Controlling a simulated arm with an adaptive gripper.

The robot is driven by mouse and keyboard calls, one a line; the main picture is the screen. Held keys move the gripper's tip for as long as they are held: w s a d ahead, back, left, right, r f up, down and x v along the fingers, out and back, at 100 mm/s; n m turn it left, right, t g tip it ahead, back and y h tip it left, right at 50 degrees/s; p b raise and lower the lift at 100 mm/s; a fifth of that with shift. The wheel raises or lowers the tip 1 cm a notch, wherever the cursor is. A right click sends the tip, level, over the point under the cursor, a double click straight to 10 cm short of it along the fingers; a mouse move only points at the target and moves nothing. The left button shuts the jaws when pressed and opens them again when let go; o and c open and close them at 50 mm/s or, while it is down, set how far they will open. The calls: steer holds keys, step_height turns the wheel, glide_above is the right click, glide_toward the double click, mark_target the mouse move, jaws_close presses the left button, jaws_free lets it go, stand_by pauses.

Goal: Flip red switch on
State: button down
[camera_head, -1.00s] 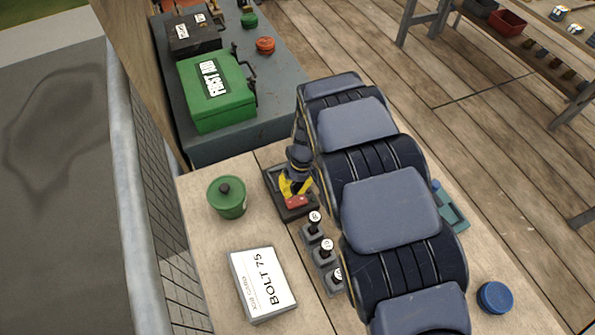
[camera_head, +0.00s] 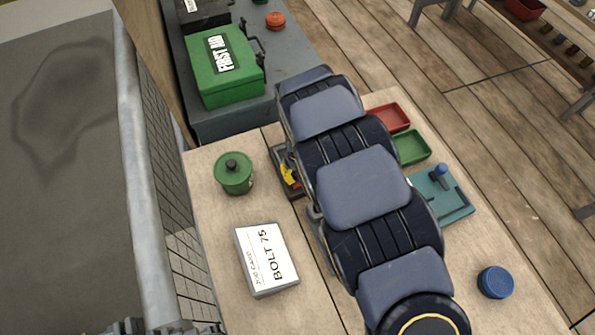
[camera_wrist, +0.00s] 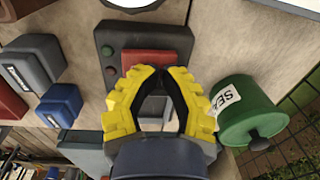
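The red switch (camera_wrist: 150,62) is a rocker on a dark switch box (camera_wrist: 108,38) in the wrist view. A small green button and a small red button sit to its left on the box. My gripper (camera_wrist: 161,70) has yellow fingers with black inner pads. Its tips come together just at the lower edge of the red switch in the picture; contact cannot be told. A grey square part shows between the fingers. In the head view my arm hides the red switch, and only a bit of yellow finger (camera_head: 289,174) shows beside the dark box (camera_head: 296,193).
A green pot (camera_head: 234,174) stands left of the switch box, close to my gripper in the wrist view (camera_wrist: 250,108). A Bolt 75 box (camera_head: 267,259), a red tray (camera_head: 389,117), a green tray (camera_head: 411,147) and a blue lid (camera_head: 495,282) lie on the bench.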

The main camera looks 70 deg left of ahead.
steer(key=shift+s+f, duration=0.4)
steer(key=shift+s+d+f, duration=0.2)
steer(key=shift+d+f, duration=0.2)
stand_by(0.8)
steer(key=shift+w+r, duration=0.25)
steer(key=shift+w, duration=0.9)
step_height(320, 180, up, 15)
steer(key=shift+a, duration=0.45)
steer(key=shift+f, duration=0.1)
